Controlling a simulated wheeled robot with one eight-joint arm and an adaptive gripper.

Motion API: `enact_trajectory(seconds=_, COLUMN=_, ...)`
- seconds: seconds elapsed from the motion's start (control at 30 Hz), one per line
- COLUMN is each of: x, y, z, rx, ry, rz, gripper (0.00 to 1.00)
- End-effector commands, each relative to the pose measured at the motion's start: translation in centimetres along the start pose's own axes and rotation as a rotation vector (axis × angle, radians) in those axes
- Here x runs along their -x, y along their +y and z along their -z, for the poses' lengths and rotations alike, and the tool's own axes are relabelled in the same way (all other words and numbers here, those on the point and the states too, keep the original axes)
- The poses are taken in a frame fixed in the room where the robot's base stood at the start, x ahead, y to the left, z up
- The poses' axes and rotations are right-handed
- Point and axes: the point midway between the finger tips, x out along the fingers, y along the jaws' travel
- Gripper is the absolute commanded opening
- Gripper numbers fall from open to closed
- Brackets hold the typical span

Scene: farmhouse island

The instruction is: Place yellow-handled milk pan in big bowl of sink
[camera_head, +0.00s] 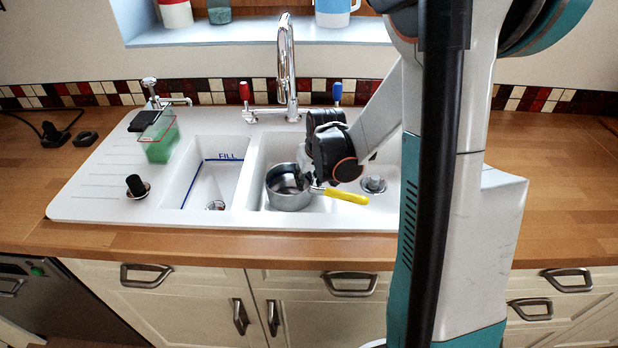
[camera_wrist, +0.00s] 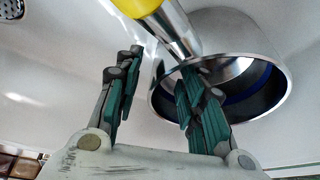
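The milk pan (camera_head: 288,197) is a round steel pan with a yellow handle (camera_head: 347,196). In the head view it is upright inside the right, larger bowl of the sink (camera_head: 330,209), at its left side, with the handle pointing right. I cannot tell for certain whether its base touches the bowl floor. My gripper (camera_head: 306,178) is above the pan's right side, near where the handle joins. In the wrist view my gripper (camera_wrist: 160,68) has its fingers apart. The right finger overlaps the pan (camera_wrist: 270,100), and the handle (camera_wrist: 137,7) lies beyond the fingertips.
The left, smaller bowl (camera_head: 203,180) is marked "FILL" and has a blue line. A tall tap (camera_head: 287,65) stands behind the bowls, between red and blue levers. A green container (camera_head: 159,138) and a black plug (camera_head: 137,186) are on the left drainer. A drain (camera_head: 373,184) shows right of the pan.

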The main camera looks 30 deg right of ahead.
Motion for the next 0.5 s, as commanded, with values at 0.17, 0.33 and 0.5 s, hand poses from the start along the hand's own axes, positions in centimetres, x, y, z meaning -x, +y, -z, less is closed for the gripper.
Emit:
enact_trajectory(seconds=0.17, x=2.0, y=0.0, z=-0.1, rx=0.000, ry=0.000, rz=0.000, gripper=0.37)
enact_trajectory(seconds=0.33, x=4.6, y=0.0, z=-0.1, rx=0.000, ry=0.000, rz=0.000, gripper=0.37)
enact_trajectory(seconds=0.5, x=7.3, y=0.0, z=-0.1, rx=-0.001, ry=0.000, rz=0.000, gripper=0.37)
